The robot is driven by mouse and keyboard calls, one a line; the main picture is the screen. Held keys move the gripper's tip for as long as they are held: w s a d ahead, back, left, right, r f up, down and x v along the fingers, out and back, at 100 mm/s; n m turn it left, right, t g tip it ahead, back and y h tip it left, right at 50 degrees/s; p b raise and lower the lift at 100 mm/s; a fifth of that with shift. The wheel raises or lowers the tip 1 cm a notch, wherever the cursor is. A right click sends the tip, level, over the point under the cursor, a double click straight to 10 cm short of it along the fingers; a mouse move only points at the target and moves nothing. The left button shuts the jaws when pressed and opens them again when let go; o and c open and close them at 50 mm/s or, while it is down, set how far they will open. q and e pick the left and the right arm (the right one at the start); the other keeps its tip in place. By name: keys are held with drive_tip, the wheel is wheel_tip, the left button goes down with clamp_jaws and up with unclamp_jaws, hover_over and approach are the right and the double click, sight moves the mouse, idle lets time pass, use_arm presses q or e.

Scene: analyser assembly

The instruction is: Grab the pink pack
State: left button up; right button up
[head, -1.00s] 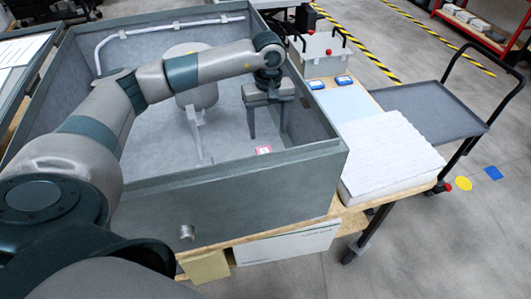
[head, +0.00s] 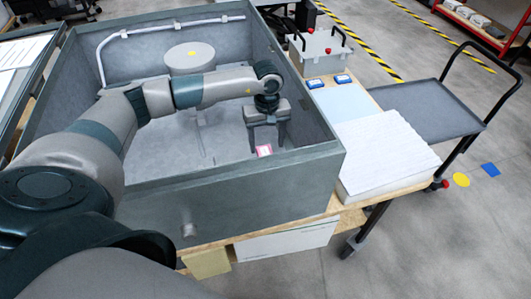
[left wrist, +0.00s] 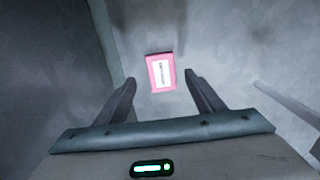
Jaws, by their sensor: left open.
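The pink pack (head: 264,150) is a small pink block with a white label. It lies on the floor of the large grey box (head: 235,195), close to the box's near right wall. In the left wrist view the pink pack (left wrist: 161,72) shows whole, beyond the fingertips and roughly centred between them. My left gripper (head: 267,146) reaches down into the box with its fingers spread, above the pack. In the left wrist view the left gripper (left wrist: 160,80) is open, with nothing between its fingers. My right gripper is in neither view.
A round grey drum (head: 190,56) and a white pipe (head: 165,28) stand inside the box behind my arm. The near wall (head: 225,172) rises close to the pack. White sheets (head: 385,150), blue-topped items (head: 343,79) and a grey case (head: 320,50) sit on the bench outside.

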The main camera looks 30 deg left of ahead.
sight(266, 153)
use_arm(q)
drive_tip(key=f, duration=0.1)
drive_tip(key=f+p, duration=0.1)
drive_tip(key=f, duration=0.1)
drive_tip(key=shift+s+a, duration=0.1)
drive_tip(key=shift+a, duration=0.1)
drive_tip(key=shift+f, duration=0.4)
drive_tip(key=c, duration=1.1)
